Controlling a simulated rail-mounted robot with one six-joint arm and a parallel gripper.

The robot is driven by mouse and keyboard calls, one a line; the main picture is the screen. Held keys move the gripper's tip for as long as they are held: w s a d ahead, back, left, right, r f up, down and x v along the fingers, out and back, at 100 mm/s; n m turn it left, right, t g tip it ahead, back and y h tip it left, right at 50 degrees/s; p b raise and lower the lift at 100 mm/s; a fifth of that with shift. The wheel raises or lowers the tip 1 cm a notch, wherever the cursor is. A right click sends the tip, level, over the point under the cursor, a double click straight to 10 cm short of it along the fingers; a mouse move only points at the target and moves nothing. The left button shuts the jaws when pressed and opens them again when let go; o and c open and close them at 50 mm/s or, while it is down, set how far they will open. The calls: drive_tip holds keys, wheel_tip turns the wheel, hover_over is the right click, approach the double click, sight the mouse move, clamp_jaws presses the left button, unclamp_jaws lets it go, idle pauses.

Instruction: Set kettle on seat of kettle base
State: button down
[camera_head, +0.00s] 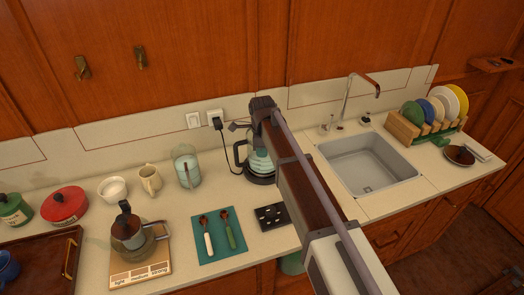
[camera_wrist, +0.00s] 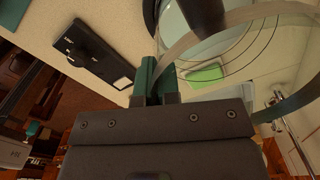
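The kettle (camera_head: 258,162) has a pale teal glass body and a dark handle (camera_head: 240,153) on its left side. It stands upright at the black kettle base (camera_head: 260,179), partly hidden behind my arm. I cannot tell whether it rests on the seat or hovers just above it. In the wrist view a large curved glass surface with a pale band (camera_wrist: 235,32), apparently the kettle, fills the upper right. My gripper (camera_wrist: 157,80) is close beside it, with dark green finger parts close together. What lies between the fingertips is unclear.
A cord runs from the wall socket (camera_head: 216,120) down to the base. A glass jar (camera_head: 187,170) stands left; the sink (camera_head: 368,165) and dish rack (camera_head: 403,130) are right.

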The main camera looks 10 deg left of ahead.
drive_tip(key=c, duration=1.3)
unclamp_jaws()
drive_tip(key=shift+f, duration=0.1)
drive_tip(key=shift+o, duration=0.2)
wheel_tip(320, 180, up, 11)
drive_tip(key=p, duration=1.1)
drive_tip(key=shift+f, duration=0.1)
